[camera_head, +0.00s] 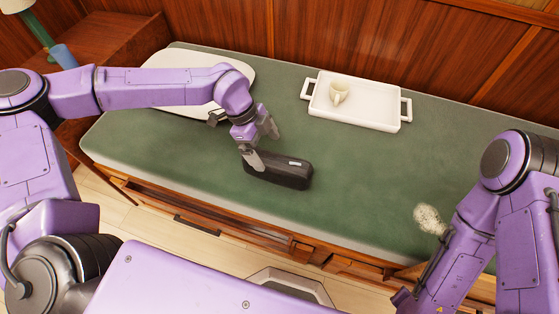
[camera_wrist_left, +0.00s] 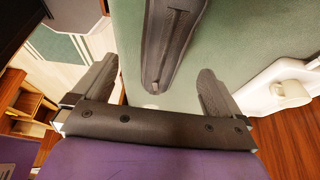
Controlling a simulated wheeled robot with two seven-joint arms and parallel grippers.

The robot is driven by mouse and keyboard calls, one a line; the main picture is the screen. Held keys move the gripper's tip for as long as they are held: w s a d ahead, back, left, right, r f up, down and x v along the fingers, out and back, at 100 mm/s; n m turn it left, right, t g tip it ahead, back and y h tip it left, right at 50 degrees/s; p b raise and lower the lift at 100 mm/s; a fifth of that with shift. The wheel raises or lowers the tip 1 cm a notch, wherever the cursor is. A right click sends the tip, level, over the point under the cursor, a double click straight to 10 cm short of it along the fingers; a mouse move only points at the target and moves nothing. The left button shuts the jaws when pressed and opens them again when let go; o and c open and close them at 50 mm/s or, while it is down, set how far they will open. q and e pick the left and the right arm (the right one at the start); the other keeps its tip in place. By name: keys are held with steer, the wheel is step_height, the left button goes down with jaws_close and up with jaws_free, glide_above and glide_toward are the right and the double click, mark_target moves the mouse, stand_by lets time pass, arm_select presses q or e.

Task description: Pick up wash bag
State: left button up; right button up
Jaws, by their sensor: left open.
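The dark wash bag (camera_head: 285,172) lies on the green bunk, a long black case with a small pale label on top. My left gripper (camera_head: 262,142) is at the bag's left end, with its fingers apart. In the left wrist view the bag (camera_wrist_left: 172,40) lies ahead, its end between the lines of the two open fingers, with nothing held in the gripper (camera_wrist_left: 160,92). I cannot tell whether a finger touches the bag. My right arm is at the right of the head view; its gripper is not clearly visible.
The green bunk (camera_head: 370,190) is mostly clear around the bag. A white tray (camera_head: 370,121) with a cream mug (camera_head: 339,93) stands behind it. A white pillow (camera_head: 185,93) lies behind my left arm. A pale fluffy thing (camera_head: 429,218) lies near my right arm.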

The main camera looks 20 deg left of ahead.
mark_target(273, 157)
arm_select(q)
steer(key=shift+x, duration=1.2)
steer(key=x, duration=0.5)
steer(key=shift+w+d, duration=0.1)
steer(key=shift+w, duration=0.2)
steer(key=shift+f, duration=0.25)
steer(key=c, duration=1.4)
